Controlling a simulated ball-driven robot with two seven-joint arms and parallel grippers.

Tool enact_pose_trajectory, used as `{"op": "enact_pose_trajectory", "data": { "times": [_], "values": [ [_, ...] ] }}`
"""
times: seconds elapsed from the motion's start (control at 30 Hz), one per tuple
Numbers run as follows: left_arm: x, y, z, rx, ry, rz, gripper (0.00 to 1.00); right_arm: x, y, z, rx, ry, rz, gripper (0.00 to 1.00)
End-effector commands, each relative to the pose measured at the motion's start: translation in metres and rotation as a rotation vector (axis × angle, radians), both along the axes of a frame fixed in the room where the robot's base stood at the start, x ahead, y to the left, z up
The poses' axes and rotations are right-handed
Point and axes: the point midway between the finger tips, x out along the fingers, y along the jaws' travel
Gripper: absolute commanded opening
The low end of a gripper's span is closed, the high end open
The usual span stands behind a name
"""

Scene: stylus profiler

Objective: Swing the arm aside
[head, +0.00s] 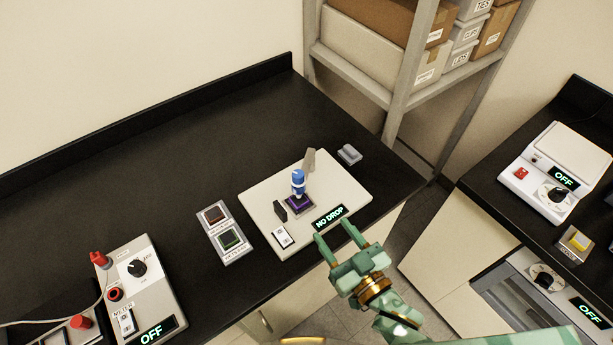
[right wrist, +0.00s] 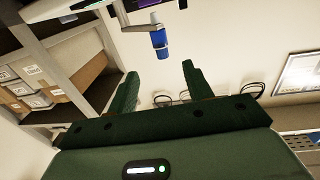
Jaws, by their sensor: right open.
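The right wrist view also shows the blue cylinder (right wrist: 159,42) hanging from a grey bracket (right wrist: 140,28), ahead of my fingers. My right gripper (head: 333,230) is open and empty near the plate's front edge, apart from the cylinder. My left gripper is not in view.
A two-button box (head: 226,234) stands left of the plate, and a meter box (head: 142,275) reading "OFF" further left. A small grey block (head: 349,154) lies behind right. A shelf (head: 410,75) with boxes stands at the back. The back-left bench is clear.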

Motion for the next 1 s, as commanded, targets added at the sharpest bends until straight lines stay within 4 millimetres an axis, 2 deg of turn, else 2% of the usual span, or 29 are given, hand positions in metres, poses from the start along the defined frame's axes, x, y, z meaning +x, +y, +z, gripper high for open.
{"op": "enact_pose_trajectory", "data": {
  "times": [0.4, 0.6, 0.8, 1.0],
  "values": [
    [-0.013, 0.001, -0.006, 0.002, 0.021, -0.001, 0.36, 0.087, 0.047, -0.002, -0.001, 0.0, -0.001, 0.51],
    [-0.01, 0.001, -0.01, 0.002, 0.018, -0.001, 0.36, 0.12, 0.065, -0.003, 0.0, 0.002, -0.001, 0.51],
    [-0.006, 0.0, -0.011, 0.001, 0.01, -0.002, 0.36, 0.134, 0.073, -0.003, -0.002, 0.004, 0.0, 0.51],
    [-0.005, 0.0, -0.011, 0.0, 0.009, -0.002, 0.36, 0.135, 0.074, -0.003, -0.002, 0.004, -0.001, 0.51]
  ]
}}
